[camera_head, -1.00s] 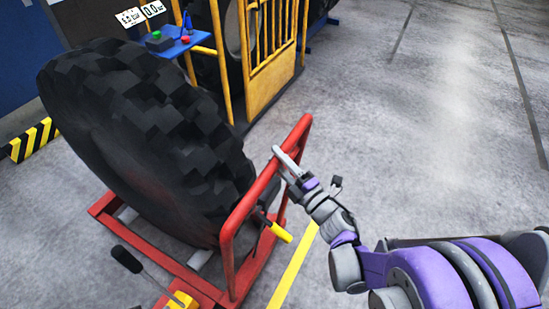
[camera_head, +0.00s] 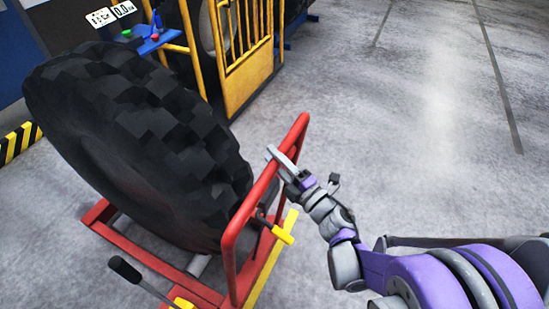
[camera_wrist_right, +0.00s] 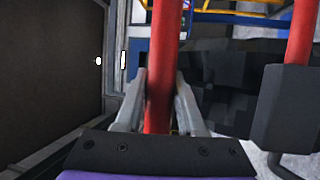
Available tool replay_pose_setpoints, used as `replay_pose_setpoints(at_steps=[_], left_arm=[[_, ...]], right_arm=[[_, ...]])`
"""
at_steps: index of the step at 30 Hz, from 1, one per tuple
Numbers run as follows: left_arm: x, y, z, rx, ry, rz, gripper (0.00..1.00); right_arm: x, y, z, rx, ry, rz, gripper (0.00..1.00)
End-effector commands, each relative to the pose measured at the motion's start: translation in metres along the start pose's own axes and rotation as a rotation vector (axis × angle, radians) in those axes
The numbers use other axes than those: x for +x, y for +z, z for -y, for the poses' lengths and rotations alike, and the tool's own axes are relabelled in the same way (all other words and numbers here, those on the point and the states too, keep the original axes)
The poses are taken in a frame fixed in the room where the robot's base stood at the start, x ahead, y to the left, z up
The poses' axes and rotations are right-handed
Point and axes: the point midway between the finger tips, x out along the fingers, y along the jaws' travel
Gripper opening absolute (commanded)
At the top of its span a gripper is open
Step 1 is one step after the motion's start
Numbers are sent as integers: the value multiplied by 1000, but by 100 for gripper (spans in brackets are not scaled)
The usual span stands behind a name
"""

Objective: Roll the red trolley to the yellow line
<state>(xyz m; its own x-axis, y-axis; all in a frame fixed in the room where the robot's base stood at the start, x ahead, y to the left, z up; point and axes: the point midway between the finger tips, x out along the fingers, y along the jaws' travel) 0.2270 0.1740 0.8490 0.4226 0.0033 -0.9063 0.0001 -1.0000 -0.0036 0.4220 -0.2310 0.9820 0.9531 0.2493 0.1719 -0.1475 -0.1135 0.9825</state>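The red trolley (camera_head: 231,252) stands on the floor at lower left centre in the head view, with a big black tyre (camera_head: 135,140) on it. My right gripper (camera_head: 277,158) is at the trolley's upright red handle frame. In the right wrist view, the fingers of my right gripper (camera_wrist_right: 160,90) close on both sides of a red handle bar (camera_wrist_right: 163,40). The yellow line (camera_head: 257,287) lies on the floor along the trolley's right side. The trolley's frame hides part of it. My left gripper is in neither view.
A yellow barred gate (camera_head: 247,65) and a blue shelf with buttons (camera_head: 155,43) stand behind the tyre. A black-and-yellow striped barrier (camera_head: 18,142) is at the left. A black lever (camera_head: 127,270) rises at the trolley's front. The floor to the right is clear.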

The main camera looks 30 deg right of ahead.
Motion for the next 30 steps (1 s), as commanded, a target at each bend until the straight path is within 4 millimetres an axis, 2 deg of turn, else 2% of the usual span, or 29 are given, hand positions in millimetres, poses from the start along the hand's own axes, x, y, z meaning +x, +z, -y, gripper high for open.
replay_pose_setpoints(at_steps=[1,12,13,17,18,26,30], left_arm=[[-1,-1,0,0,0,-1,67],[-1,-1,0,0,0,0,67],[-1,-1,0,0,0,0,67],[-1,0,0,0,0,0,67],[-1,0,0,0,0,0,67],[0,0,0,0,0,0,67],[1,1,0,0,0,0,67]], right_arm=[[3,-1,-6,12,15,-9,0],[4,-2,-5,14,15,-13,0],[4,-3,-5,14,15,-13,41],[3,-3,-4,12,13,-12,64],[3,-2,-4,11,12,-11,67],[1,-2,-3,9,10,-8,67],[-10,-1,-2,9,10,-5,67]])
